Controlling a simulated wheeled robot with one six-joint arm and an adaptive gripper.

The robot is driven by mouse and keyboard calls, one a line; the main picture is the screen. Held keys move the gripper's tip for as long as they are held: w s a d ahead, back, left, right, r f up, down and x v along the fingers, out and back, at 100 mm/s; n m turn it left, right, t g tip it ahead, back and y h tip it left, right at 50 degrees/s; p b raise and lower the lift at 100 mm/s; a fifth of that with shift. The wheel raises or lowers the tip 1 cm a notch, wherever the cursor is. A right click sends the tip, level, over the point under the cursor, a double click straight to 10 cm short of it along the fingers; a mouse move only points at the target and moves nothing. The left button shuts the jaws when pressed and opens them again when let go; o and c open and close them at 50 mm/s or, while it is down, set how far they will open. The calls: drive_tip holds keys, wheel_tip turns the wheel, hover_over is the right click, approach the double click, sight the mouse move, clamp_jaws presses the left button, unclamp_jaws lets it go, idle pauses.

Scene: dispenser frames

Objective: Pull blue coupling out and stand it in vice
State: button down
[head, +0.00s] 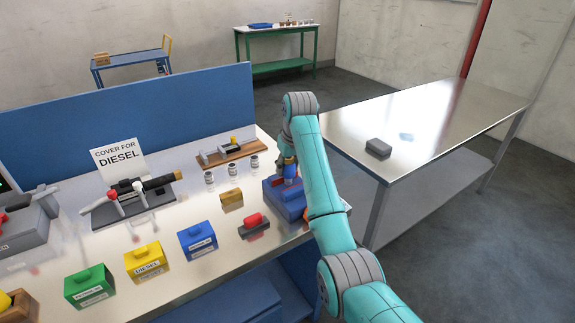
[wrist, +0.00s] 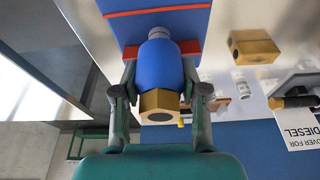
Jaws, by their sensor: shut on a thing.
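My gripper (head: 289,161) is shut around the blue coupling (wrist: 158,65); its fingers show on both sides of it in the wrist view (wrist: 160,75). The coupling has a brass hex end (wrist: 158,103) and a grey metal end (wrist: 182,46). In the head view the coupling (head: 289,172) is upright over the blue vice (head: 285,203) at the bench's right end. The wrist view shows the vice (wrist: 150,27) with red strips beyond the grey end. I cannot tell whether that end touches the vice. My arm hides part of the vice in the head view.
A brass-coloured block (head: 231,201) and a red piece on a dark base (head: 254,225) lie left of the vice. Blue (head: 197,240), yellow (head: 143,262) and green (head: 89,287) labelled blocks line the front. A black-handled nozzle stand (head: 130,200) is behind. A steel table (head: 430,120) stands right.

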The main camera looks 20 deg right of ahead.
drive_tip(key=shift+f, duration=0.4)
drive_tip(key=c, duration=0.5)
unclamp_jaws()
drive_tip(key=shift+c, duration=0.2)
wheel_tip(320, 180, up, 10)
drive_tip(key=shift+f, duration=0.1)
